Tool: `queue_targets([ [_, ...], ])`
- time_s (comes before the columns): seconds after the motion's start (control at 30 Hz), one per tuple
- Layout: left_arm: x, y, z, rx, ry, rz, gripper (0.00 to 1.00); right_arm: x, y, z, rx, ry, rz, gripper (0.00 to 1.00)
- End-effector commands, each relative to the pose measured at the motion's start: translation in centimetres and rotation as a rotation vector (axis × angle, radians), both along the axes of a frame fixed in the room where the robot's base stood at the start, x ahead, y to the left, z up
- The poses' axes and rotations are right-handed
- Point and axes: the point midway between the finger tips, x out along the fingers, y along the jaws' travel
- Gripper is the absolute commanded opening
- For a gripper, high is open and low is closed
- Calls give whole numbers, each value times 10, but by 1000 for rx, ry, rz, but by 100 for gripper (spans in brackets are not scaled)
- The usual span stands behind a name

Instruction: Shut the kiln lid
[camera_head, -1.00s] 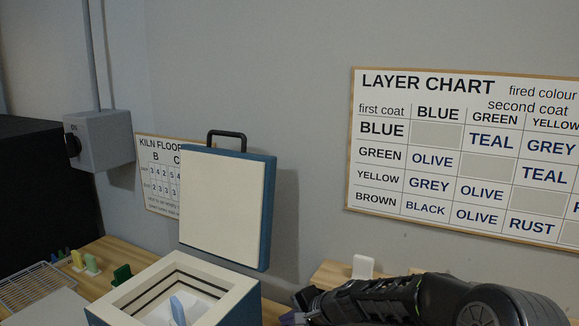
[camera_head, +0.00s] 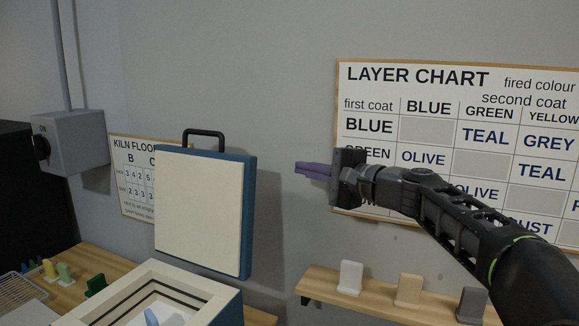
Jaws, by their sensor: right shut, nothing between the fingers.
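The kiln lid (camera_head: 200,205) stands upright and open behind the kiln, with its cream inner face forward, a blue edge and a black handle (camera_head: 204,134) on top. The kiln body (camera_head: 218,303) is blue with a cream rim, open at the top, and cut off by the lower edge of the picture. A pale blue piece (camera_head: 151,318) shows inside it. My right gripper (camera_head: 300,171) has purple fingers and is shut and empty. It is in the air to the right of the lid, at the height of its upper part, apart from it. My left gripper is not in view.
A wooden shelf (camera_head: 385,300) at the lower right bears white, tan and grey tiles. A grey switch box (camera_head: 72,142) is on the left wall. Small coloured pieces and a wire rack (camera_head: 22,290) lie left of the kiln. The air between lid and right gripper is clear.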

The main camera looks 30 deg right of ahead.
Motion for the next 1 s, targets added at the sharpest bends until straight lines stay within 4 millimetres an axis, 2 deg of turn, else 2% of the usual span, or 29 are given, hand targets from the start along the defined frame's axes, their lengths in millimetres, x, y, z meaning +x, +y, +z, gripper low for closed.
queue_targets([
  [0.17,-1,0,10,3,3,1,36,20,9,1,2,2,3,0],
  [0.53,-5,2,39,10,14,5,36,88,35,-2,2,3,4,0],
  [0.57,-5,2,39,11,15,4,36,89,37,-2,1,2,3,0],
  [0.6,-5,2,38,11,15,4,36,81,42,0,0,-1,1,0],
  [0.73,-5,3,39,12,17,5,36,69,55,1,0,0,1,0],
  [1.0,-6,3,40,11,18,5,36,62,64,1,0,1,0,0],
])
